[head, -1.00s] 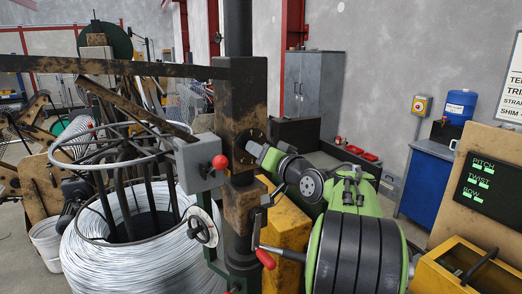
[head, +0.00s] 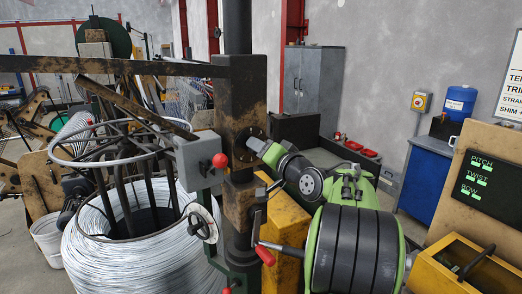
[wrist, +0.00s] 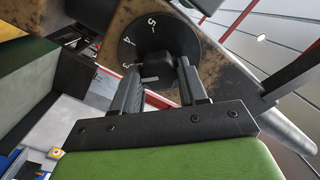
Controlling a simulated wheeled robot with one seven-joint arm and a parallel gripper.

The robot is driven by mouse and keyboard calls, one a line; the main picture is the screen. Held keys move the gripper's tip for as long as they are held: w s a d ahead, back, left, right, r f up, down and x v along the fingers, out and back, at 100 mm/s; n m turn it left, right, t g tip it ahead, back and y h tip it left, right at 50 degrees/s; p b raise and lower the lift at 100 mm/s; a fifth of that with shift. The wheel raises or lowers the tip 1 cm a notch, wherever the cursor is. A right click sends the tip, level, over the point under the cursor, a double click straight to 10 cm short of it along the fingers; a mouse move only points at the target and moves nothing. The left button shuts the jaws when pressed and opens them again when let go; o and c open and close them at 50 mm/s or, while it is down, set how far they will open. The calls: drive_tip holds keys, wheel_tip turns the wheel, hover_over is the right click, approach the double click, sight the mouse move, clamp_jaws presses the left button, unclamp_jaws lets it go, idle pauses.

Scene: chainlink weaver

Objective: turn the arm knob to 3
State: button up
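The arm knob (wrist: 155,66) is a black block in the middle of a round black dial on a rusty post. White numbers 5, 4 and 3 show along the dial's left side in the wrist view, with 3 lowest, beside the left finger. The dial (head: 248,142) also shows small and dark in the head view. My gripper (wrist: 160,72) reaches the dial with one finger on each side of the knob, and it appears shut on it. The fingers hide the lower dial. No pointer mark on the knob can be made out.
A grey box with a red ball knob (head: 220,160) sits left of the post (head: 238,100). A red-handled crank (head: 265,256) is below. A wire coil (head: 130,255) stands left, and a display panel (head: 487,180) and yellow box (head: 463,268) stand right.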

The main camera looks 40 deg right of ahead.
drive_tip(key=o, duration=0.4)
drive_tip(key=shift+o, duration=0.2)
drive_tip(key=s+a+b, duration=0.2)
drive_tip(key=s+b, duration=0.5)
drive_tip(key=s, duration=0.8)
drive_tip(key=shift+s+a, duration=0.3)
